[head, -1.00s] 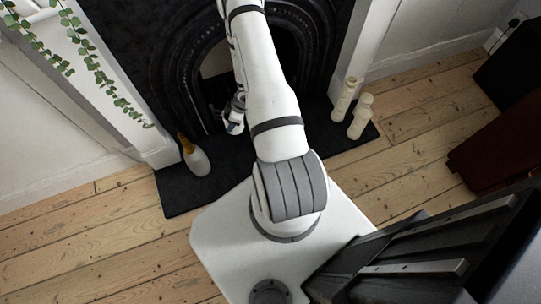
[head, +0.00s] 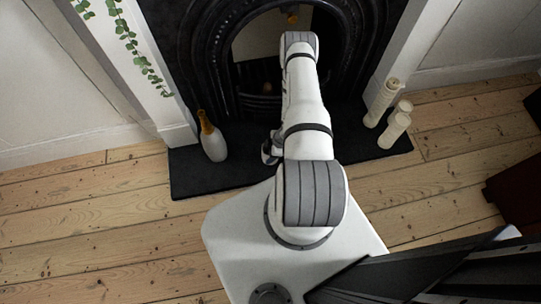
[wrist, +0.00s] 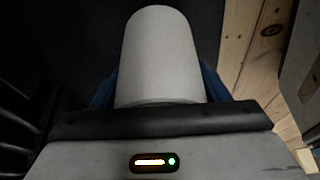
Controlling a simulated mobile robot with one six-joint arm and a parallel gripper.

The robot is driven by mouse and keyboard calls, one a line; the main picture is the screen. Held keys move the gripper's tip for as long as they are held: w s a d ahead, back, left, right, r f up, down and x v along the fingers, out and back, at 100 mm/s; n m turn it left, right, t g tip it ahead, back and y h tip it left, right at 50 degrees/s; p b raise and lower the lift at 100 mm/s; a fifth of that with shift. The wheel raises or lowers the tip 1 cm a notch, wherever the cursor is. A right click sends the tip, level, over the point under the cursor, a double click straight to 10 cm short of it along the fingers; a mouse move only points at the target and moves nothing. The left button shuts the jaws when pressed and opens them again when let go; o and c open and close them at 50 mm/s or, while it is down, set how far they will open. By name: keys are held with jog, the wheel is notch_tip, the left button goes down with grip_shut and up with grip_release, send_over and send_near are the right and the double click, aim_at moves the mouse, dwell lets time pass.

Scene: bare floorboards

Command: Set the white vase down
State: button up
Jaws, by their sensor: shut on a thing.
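The white vase (wrist: 160,50) shows in the wrist view as a pale, smooth, cylindrical body. My gripper (wrist: 160,88) is shut on it, with a blue finger on each side. Dark hearth surface lies behind the vase in that view; I cannot tell whether the vase touches it. In the head view my gripper (head: 270,149) is low over the black hearth (head: 225,178), left of my arm. The held vase is mostly hidden there by the arm and gripper.
A grey-white bottle with a brown neck (head: 213,142) stands on the hearth to the left. The black fireplace (head: 215,70) is behind. Hearth between bottle and gripper is clear. Floorboards (head: 90,215) lie in front.

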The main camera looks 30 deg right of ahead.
jog(key=shift+f+b, duration=0.45)
jog(key=shift+f, duration=1.2)
jog(key=shift+f, duration=0.2)
jog(key=o, duration=1.2)
jog(key=shift+r, duration=0.1)
